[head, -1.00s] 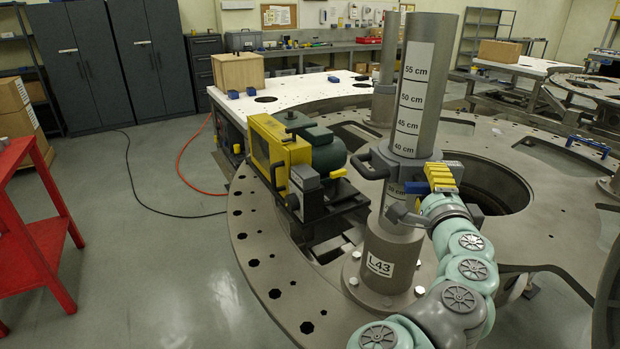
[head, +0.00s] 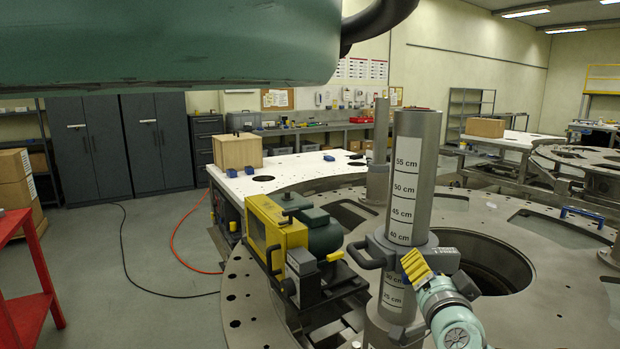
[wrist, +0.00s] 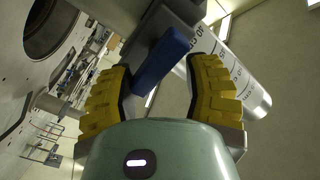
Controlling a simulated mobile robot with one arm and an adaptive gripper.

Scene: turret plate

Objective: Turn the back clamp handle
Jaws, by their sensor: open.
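The upright metal post (head: 404,195) carries a height scale in cm, with a dark clamp (head: 402,250) around it. A black loop handle (head: 366,252) sticks out to the left of the clamp. My gripper (head: 414,265) is in front of the clamp, its yellow fingers close to the post. In the wrist view, my gripper (wrist: 164,82) is open, with a blue bar-shaped handle (wrist: 158,62) reaching in between its fingers. I cannot see a firm grip on it. In the head view, the fingers hide this part of the clamp.
A yellow and green motor unit (head: 290,235) stands close left of the post. The turret plate (head: 555,275) has a large round opening right of the post. A red stand (head: 30,290) is at the far left. Open floor lies between.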

